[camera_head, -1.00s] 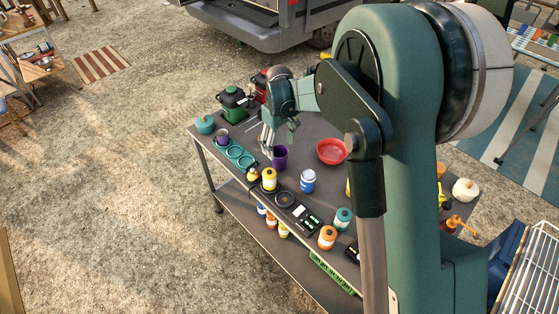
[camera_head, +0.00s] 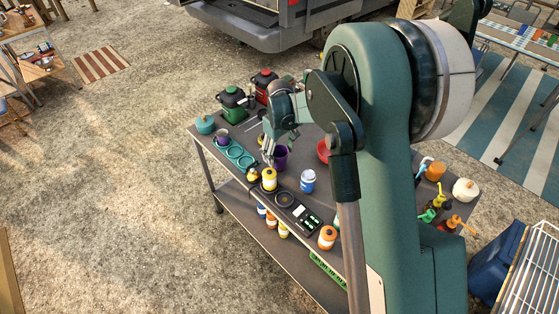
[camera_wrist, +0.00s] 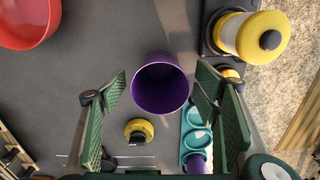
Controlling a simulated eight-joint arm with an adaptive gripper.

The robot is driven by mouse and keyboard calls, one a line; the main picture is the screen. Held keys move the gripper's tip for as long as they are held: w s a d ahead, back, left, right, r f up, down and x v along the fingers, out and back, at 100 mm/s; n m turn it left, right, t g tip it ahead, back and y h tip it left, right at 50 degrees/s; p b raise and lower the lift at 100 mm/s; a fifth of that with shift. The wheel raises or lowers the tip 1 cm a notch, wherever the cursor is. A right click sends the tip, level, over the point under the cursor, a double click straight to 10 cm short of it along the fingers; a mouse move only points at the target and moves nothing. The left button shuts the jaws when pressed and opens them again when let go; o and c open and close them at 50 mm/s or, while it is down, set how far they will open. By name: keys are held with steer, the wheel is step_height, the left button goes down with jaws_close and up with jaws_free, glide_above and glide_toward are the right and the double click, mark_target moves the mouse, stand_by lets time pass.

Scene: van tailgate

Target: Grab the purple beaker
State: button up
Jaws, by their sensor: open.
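The purple beaker (camera_head: 281,158) stands upright on the dark table, partly behind my gripper in the head view. In the wrist view the purple beaker (camera_wrist: 160,84) shows its open, empty mouth, just ahead of the fingertips and roughly centred between them. My gripper (camera_head: 268,153) is over the table close beside the beaker. In the wrist view my gripper (camera_wrist: 160,88) has its two green-padded fingers spread wide, with nothing held. A second purple cup (camera_head: 222,138) sits in the teal holder at the table's left end; its edge also shows in the wrist view (camera_wrist: 197,163).
A teal ring holder (camera_head: 240,156), a yellow-capped jar (camera_head: 269,178), a blue-and-white jar (camera_head: 308,180) and a scale (camera_head: 300,214) stand near. A red bowl (camera_wrist: 28,20) lies to one side. A small yellow-and-black item (camera_wrist: 138,130) is near the left finger.

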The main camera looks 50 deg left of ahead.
stand_by(0.4)
steer(key=c, duration=1)
steer(key=shift+r, duration=0.1)
steer(key=shift+r, duration=4.9)
